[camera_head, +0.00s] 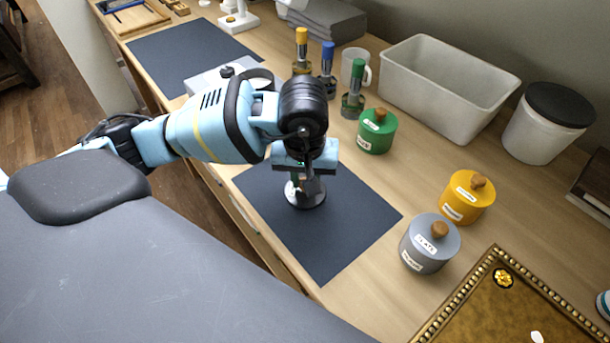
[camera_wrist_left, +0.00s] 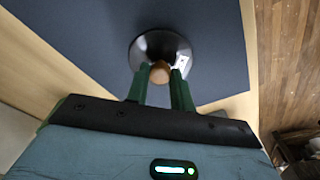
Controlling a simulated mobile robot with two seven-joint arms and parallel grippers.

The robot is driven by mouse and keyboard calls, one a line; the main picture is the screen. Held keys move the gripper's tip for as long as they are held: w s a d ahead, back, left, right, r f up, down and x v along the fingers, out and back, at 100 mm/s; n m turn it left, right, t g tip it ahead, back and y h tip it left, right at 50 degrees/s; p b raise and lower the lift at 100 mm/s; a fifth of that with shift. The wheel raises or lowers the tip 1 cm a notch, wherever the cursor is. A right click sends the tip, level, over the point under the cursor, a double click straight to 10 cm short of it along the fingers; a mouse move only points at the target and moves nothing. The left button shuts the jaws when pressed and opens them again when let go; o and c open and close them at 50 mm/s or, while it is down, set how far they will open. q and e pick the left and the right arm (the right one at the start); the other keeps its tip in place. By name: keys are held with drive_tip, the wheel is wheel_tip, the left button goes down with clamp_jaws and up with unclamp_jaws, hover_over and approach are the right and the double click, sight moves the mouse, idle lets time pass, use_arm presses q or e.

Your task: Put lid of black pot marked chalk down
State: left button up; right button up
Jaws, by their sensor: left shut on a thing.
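A dark round lid (camera_wrist_left: 150,48) with a brown wooden knob (camera_wrist_left: 160,72) and a small white label shows in the left wrist view. My left gripper (camera_wrist_left: 159,76) is shut on the knob, with one green finger on each side. In the head view my left gripper (camera_head: 304,182) points down over the dark mat (camera_head: 345,235), and the lid's pale-edged disc (camera_head: 307,203) shows beneath it. I cannot tell whether the lid touches the mat or something under it. No black pot body is clearly visible. My right gripper is not in view.
Lidded pots in green (camera_head: 377,131), yellow (camera_head: 467,197) and grey (camera_head: 429,244) stand right of the mat. A gilt-edged tray (camera_head: 458,292) is at the lower right. A white bin (camera_head: 446,85) stands behind. The mat's front right part is clear.

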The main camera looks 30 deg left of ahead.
sight(304, 197)
use_arm(q)
drive_tip(key=shift+f, duration=0.15)
drive_tip(key=o, duration=1)
drive_tip(key=shift+c, duration=0.2)
drive_tip(key=shift+r, duration=0.55)
wheel_tip(304, 197, up, 11)
drive_tip(key=s, duration=0.1)
drive_tip(key=shift+s+d+p, duration=0.2)
drive_tip(key=shift+d+p, duration=0.1)
drive_tip(key=shift+p, duration=0.05)
